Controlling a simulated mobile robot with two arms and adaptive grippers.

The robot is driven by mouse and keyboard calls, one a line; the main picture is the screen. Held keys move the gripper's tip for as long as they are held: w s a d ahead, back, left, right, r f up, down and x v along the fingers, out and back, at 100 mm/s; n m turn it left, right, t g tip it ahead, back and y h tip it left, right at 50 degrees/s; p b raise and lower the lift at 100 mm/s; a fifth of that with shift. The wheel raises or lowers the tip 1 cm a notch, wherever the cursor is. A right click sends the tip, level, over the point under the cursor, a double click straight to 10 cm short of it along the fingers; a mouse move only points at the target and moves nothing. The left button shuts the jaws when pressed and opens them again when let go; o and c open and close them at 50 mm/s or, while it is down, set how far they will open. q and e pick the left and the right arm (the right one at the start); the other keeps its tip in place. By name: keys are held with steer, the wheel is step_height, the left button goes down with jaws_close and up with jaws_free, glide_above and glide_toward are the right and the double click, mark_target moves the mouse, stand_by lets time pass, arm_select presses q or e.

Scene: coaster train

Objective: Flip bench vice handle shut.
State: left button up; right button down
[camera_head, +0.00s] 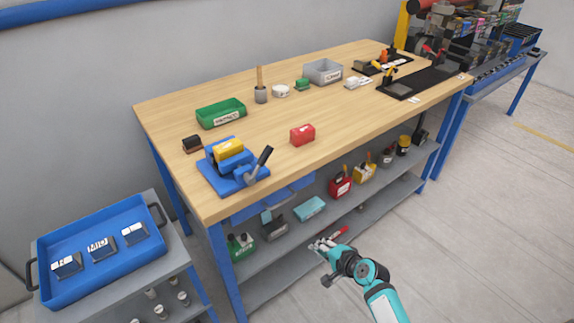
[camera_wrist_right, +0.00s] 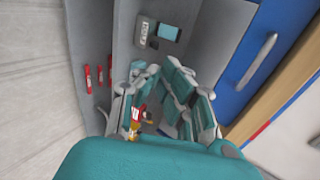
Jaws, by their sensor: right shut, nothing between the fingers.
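The bench vice (camera_head: 236,180) is blue and sits at the near left corner of the wooden workbench. A yellow block (camera_head: 229,149) sits at its jaws. Its handle (camera_head: 261,160) has a dark grip and a grey lower end, and slants up to the right from the vice's right side. My right gripper (camera_head: 323,246) is shut and empty. It is in front of the bench, below the tabletop and to the lower right of the vice, well apart from the handle. Its fingers also show in the right wrist view (camera_wrist_right: 172,90). The left gripper is not in view.
On the workbench (camera_head: 330,145) lie a red box (camera_head: 302,134), a green bin (camera_head: 221,113) and a small dark block (camera_head: 192,144). Shelves below hold several items, including a light blue box (camera_head: 310,208). A cart with a blue tray (camera_head: 75,290) stands at left. Floor at right is clear.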

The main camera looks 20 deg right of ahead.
mark_target(259, 163)
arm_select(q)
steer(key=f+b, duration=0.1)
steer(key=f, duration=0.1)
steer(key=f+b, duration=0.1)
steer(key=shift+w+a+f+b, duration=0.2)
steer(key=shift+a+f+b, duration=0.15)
arm_select(e)
steer(key=w+r+m+t+y, duration=0.1)
steer(key=w+r+m+t, duration=0.1)
steer(key=r, duration=1)
steer(key=w+d+r+m+t+y, duration=0.1)
steer(key=r+t, duration=0.3)
steer(key=r, duration=0.9)
steer(key=shift+w+d+m+y, duration=0.2)
steer(key=shift+w+m+y, duration=0.4)
steer(key=shift+m+y, duration=0.1)
arm_select(q)
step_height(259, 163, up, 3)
steer(key=p, duration=0.3)
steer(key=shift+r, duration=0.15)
arm_select(e)
steer(key=w+a+r, duration=0.2)
steer(key=w+a, duration=0.5)
steer(key=w, duration=0.2)
steer(key=shift+a, duration=0.15)
steer(key=shift+s+r, duration=0.1)
steer(key=shift+r, duration=0.05)
